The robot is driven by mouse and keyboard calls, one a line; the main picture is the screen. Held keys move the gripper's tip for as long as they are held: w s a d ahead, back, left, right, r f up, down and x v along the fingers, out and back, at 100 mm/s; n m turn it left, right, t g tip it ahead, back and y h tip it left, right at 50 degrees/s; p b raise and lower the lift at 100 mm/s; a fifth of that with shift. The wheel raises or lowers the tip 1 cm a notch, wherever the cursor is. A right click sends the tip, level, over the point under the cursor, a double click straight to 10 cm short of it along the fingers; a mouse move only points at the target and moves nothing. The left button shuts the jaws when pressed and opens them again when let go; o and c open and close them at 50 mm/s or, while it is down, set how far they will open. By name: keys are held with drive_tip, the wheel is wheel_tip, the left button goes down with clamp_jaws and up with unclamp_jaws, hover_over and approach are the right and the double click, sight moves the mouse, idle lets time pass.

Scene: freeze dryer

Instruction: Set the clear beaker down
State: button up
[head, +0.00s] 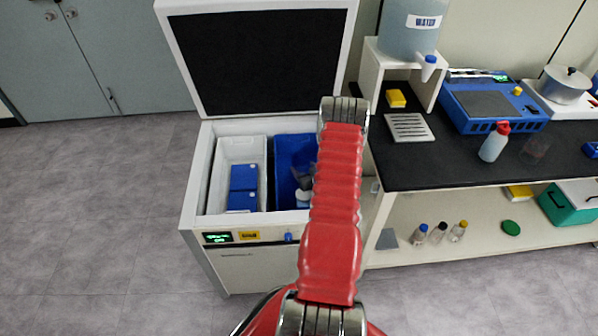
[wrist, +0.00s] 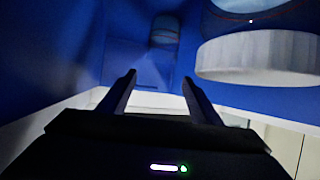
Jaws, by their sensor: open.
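A clear, see-through vessel that looks like the beaker (head: 535,149) stands on the black bench top at the right, beside a white bottle with a red cap. My gripper (wrist: 160,85) is open, with nothing visible between its fingers. In the head view my gripper (head: 303,176) is partly hidden by my red arm and is down in the blue bin (head: 283,152) of the open chest. A container with a ribbed white cap (wrist: 258,57) is close on the right in the wrist view. A small dim cylinder (wrist: 163,32) shows farther off; I cannot tell what it is.
The chest's lid (head: 262,60) stands open. A white bin (head: 225,180) with blue boxes is left of the blue bin. Small bottles stand on the lower shelf.

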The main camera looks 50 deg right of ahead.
drive_tip(key=w+a+r+n+g, duration=0.1)
drive_tip(key=w+a+r, duration=0.3)
drive_tip(key=r, duration=0.5)
drive_tip(key=w+a+r+n, duration=0.1)
drive_tip(key=w+a+r, duration=0.1)
drive_tip(key=w+r, duration=0.55)
drive_tip(key=a+r+g+y, duration=0.2)
drive_tip(key=a+r, duration=1.4)
drive_tip(key=r, duration=0.2)
drive_tip(key=s+a+r+n+y, duration=0.1)
drive_tip(key=s+a+r, duration=0.45)
drive_tip(key=a, duration=0.45)
drive_tip(key=s+a+r+n+y, duration=0.1)
drive_tip(key=s+a+r, duration=0.4)
drive_tip(key=a, duration=0.4)
drive_tip(key=s+a+r+n+g+y, duration=0.2)
drive_tip(key=s+a, duration=1.2)
drive_tip(key=s, duration=0.2)
drive_tip(key=shift+a, duration=0.2)
